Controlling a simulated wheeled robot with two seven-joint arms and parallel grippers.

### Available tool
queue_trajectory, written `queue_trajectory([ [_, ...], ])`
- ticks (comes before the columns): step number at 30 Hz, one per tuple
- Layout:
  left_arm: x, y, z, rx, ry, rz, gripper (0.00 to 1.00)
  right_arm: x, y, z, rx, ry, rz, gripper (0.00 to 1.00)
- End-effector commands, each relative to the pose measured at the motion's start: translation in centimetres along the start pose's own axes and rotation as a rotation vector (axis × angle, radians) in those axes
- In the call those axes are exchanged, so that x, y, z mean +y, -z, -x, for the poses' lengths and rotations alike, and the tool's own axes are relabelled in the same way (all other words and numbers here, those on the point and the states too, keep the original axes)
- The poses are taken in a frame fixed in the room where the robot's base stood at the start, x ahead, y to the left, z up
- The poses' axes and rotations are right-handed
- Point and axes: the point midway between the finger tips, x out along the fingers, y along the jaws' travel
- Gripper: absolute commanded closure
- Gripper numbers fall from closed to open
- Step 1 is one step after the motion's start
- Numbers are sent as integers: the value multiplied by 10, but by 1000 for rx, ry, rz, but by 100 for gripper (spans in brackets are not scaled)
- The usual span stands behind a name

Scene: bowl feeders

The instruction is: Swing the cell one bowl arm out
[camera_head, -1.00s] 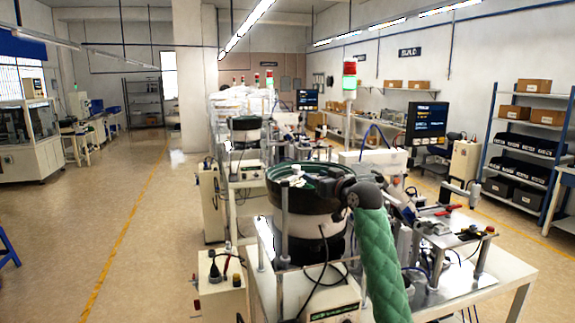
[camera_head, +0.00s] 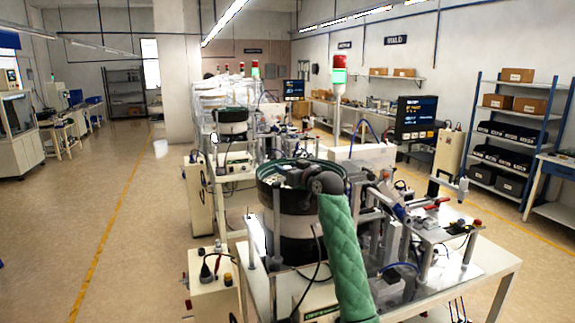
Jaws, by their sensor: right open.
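The nearest bowl feeder (camera_head: 283,222), a dark drum with a green-lined bowl and a pale band, stands on the front machine table. My right arm, in a green quilted sleeve, comes up from the bottom and reaches to the bowl's right rim. My right gripper (camera_head: 298,176) is open over the bowl, small and dark against it. I cannot tell whether it touches anything. Which part is the bowl arm is not clear; metal posts (camera_head: 275,225) stand around the drum. My left gripper is not in view.
A second bowl feeder (camera_head: 232,120) stands farther back. A monitor (camera_head: 415,118) and a signal tower (camera_head: 338,85) rise behind the table. A control box (camera_head: 213,290) stands at the table's left. The floor on the left is clear; blue shelving (camera_head: 520,130) stands at right.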

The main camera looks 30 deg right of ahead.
Motion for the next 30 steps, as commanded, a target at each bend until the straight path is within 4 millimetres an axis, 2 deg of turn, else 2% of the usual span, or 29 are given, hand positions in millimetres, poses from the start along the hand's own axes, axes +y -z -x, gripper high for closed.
queue_trajectory([
  [11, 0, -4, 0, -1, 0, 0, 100, 0, -1, -4, -1, 0, -1, 54],
  [18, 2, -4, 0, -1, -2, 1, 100, 0, 0, -4, 0, 1, -1, 99],
  [27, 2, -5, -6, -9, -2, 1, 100, -1, -2, -6, 1, 25, 1, 100],
  [28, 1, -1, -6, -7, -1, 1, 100, -2, -2, -7, 1, 34, 2, 100],
  [30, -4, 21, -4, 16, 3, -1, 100, -3, -2, -9, 3, 60, 4, 100],
])
